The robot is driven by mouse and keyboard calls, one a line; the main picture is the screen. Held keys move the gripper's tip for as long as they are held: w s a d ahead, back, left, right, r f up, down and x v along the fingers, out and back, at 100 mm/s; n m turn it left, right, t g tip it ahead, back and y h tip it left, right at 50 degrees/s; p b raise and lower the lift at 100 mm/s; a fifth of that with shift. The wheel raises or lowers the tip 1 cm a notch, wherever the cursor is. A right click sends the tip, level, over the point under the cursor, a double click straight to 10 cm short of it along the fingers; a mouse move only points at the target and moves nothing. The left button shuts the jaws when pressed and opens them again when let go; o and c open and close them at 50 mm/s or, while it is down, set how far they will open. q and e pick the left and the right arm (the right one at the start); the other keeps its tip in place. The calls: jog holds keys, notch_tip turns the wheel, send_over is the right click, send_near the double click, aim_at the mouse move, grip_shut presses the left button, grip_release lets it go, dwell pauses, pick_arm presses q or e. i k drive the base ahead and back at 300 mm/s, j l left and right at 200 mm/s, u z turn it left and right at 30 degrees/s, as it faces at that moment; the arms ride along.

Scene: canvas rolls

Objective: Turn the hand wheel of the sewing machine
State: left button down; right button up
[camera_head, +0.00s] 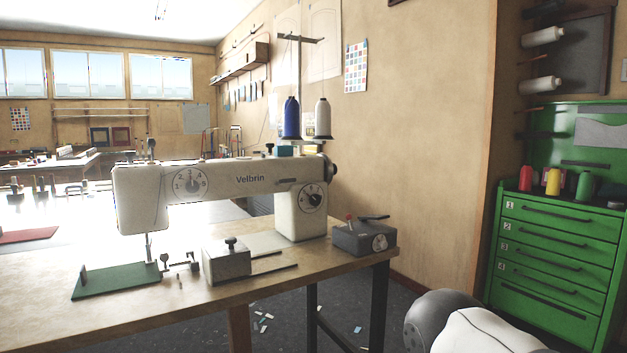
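A white sewing machine (240,182) marked "Velbrin" stands on the table, its needle end at the left and its pillar at the right. A dark round hand wheel (332,172) sticks out from the machine's right end and is seen nearly edge-on. The pillar's front carries a dark-centred dial (311,198), and the arm's left part carries a pale numbered dial (187,184). Neither gripper is in view. Only a grey and white part of my arm shows at the bottom right, well apart from the machine.
The wooden table (160,318) ends just right of the machine. A grey box (365,238) with a red knob stands below the wheel's right. A metal block (226,262) and a green plate (116,281) lie in front. A green drawer cabinet (551,248) stands at right.

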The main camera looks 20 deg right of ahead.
aim_at(330, 170)
jog(key=i+l+u, duration=0.15)
jog(key=l, duration=0.6)
jog(key=l+u, duration=0.15)
jog(key=l, duration=0.55)
jog(key=l+u, duration=0.2)
jog(key=l, duration=0.55)
jog(key=l+u, duration=0.15)
jog(key=l, duration=0.6)
jog(key=l+u, duration=0.15)
jog(key=l, duration=0.6)
jog(key=k+l+u, duration=0.15)
jog(key=l, duration=0.55)
jog(key=i+l+u, duration=0.3)
jog(key=l, duration=0.3)
jog(key=i+l+u, duration=0.35)
jog(key=l, duration=0.3)
jog(key=i+l+u, duration=0.15)
jog(key=l, duration=0.2)
jog(key=k, duration=0.05)
